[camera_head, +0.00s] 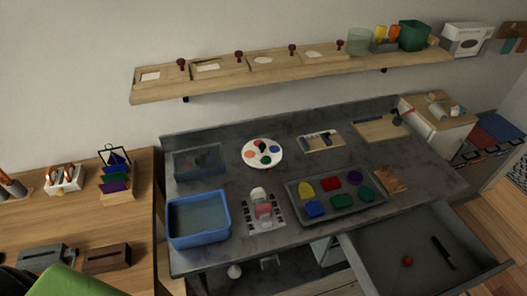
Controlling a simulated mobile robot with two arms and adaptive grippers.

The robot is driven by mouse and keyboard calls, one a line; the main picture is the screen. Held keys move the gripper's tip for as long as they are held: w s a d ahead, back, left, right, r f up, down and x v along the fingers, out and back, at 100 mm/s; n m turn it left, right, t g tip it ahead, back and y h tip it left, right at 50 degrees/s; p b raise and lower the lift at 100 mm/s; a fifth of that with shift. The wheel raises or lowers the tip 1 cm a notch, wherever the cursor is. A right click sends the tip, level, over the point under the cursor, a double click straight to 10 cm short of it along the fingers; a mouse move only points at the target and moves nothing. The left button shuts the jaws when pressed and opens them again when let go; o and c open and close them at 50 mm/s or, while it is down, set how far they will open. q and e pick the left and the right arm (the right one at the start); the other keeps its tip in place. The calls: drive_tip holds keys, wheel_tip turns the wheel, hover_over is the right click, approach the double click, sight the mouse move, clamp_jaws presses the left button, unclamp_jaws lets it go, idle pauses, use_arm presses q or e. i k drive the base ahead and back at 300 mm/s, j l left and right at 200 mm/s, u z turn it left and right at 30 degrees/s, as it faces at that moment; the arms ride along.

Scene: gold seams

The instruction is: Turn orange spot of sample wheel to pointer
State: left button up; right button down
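The sample wheel (262,165) is a round white disc lying on the dark grey worktop, towards its back. It carries several coloured spots, among them orange-red, blue and green ones. An orange-red spot (252,156) appears on its left side. The spots are small, so their exact shades are hard to tell. I cannot make out the pointer at this size. Neither of my grippers is in view, and nothing touches the wheel.
A blue tub (200,240) and a grey-blue bin (181,174) stand left of the wheel. A grey tray (370,206) with coloured pieces lies to the right front. A drawer (400,255) stands open at the front right. A wall shelf (240,78) runs above.

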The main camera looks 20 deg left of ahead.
sight(253, 153)
drive_tip(key=k+l, duration=0.75)
drive_tip(key=k, duration=0.05)
